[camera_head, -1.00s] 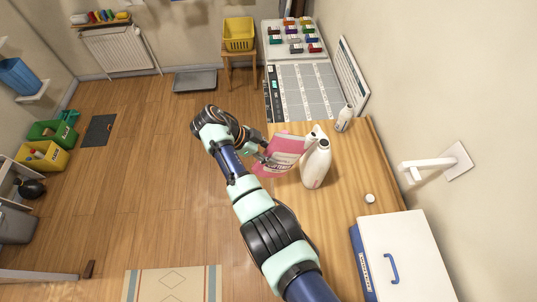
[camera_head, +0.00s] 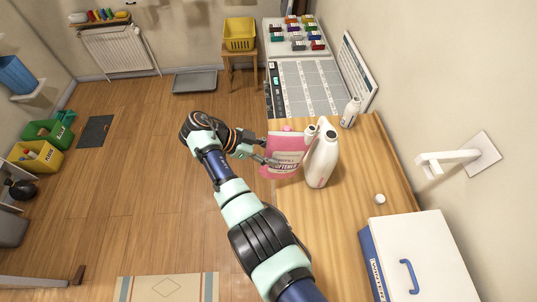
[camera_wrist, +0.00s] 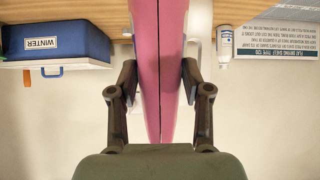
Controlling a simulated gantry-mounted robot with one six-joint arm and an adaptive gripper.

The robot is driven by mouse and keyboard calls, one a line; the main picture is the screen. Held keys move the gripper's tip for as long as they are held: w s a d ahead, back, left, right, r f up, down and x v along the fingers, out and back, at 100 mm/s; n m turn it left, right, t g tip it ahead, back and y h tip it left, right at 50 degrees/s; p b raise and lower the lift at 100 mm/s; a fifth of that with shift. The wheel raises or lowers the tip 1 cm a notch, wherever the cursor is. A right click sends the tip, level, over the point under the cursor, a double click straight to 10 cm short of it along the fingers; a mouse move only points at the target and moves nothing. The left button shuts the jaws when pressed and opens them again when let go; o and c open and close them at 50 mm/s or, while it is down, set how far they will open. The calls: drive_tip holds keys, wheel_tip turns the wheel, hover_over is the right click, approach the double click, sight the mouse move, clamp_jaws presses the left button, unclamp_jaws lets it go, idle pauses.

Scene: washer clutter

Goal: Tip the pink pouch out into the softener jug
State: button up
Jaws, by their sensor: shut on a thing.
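The pink pouch (camera_head: 284,160), with a softener label, is held by its left side in my gripper (camera_head: 266,158) at the left edge of the wooden counter. It stands nearly upright in the head view. In the wrist view the pouch (camera_wrist: 160,90) is seen edge-on between the two fingers of my gripper (camera_wrist: 160,75). The white softener jug (camera_head: 320,163) stands upright on the counter just right of the pouch. The pouch's upper right corner is close to the jug's top; I cannot tell whether they touch. The jug is mostly hidden behind the pouch in the wrist view.
A white round cap (camera_head: 380,198) lies on the counter (camera_head: 348,205). A small white bottle (camera_head: 350,112) stands behind the jug. A blue and white case (camera_head: 410,258) is at the front right. A white wall fixture (camera_head: 450,157) juts out at right.

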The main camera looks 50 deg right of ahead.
drive_tip(key=shift+s+d+f+g+h+b, duration=0.1)
drive_tip(key=shift+f+g+h+b, duration=0.25)
drive_tip(key=shift+f+b, duration=0.9)
drive_tip(key=shift+s+d+f+g+h+b, duration=0.1)
drive_tip(key=shift+f+g+h+b, duration=0.3)
drive_tip(key=shift+b, duration=1.5)
drive_tip(key=shift+r, duration=0.15)
wheel_tip(320, 180, up, 5)
drive_tip(key=p, duration=0.5)
drive_tip(key=shift+r, duration=0.1)
drive_tip(key=shift+w+a, duration=0.1)
